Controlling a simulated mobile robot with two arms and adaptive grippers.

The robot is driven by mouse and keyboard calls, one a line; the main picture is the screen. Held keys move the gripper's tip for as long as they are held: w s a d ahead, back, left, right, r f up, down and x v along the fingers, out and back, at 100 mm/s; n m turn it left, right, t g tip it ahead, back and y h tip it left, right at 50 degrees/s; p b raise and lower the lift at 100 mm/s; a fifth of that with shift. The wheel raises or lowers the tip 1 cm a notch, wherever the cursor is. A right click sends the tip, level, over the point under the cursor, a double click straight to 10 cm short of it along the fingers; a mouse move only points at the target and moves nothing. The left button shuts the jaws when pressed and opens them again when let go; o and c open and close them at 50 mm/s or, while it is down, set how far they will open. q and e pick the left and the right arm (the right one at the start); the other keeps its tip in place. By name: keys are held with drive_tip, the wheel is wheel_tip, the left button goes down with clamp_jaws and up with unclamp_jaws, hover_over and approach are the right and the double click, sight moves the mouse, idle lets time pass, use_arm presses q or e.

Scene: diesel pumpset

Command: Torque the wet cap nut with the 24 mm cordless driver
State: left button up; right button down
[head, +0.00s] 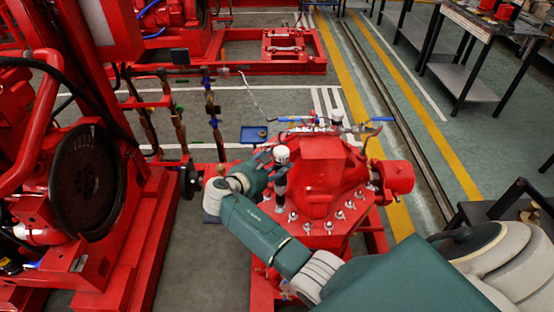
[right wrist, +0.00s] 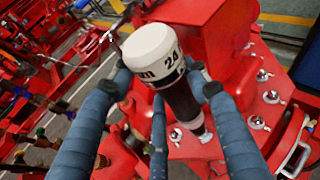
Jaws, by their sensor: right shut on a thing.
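The 24 mm driver (right wrist: 152,45) has a white cap marked 24 and a dark body. It also shows in the head view (head: 281,155), upright over the near left edge of the red pump casing (head: 320,175). My right gripper (right wrist: 165,84) is shut around the driver below its cap; its arm reaches in from the lower right in the head view. The driver's lower end points down at the bolted flange, close to a silver nut (right wrist: 205,136). I cannot tell whether it touches. Other cap nuts (right wrist: 257,122) line the flange; none is clearly wet. My left gripper is out of view.
A large red machine with a dark round disc (head: 86,178) stands at the left. A blue tray (head: 254,134) lies on the floor behind the pump. Pipes with valves (head: 211,108) rise behind.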

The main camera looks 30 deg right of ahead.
sight(276, 172)
drive_tip(key=shift+r, duration=0.15)
idle(0.5)
drive_tip(key=shift+p, duration=0.5)
drive_tip(key=shift+p, duration=0.35)
drive_tip(key=shift+f, duration=0.35)
idle(0.6)
drive_tip(key=shift+f+b, duration=0.85)
drive_tip(key=shift+f, duration=0.15)
drive_tip(key=shift+r+p, duration=0.15)
drive_tip(key=shift+p, duration=0.3)
drive_tip(key=shift+f, duration=0.35)
idle(0.8)
drive_tip(key=shift+s+f, duration=0.2)
drive_tip(key=shift+f, duration=0.1)
idle(0.7)
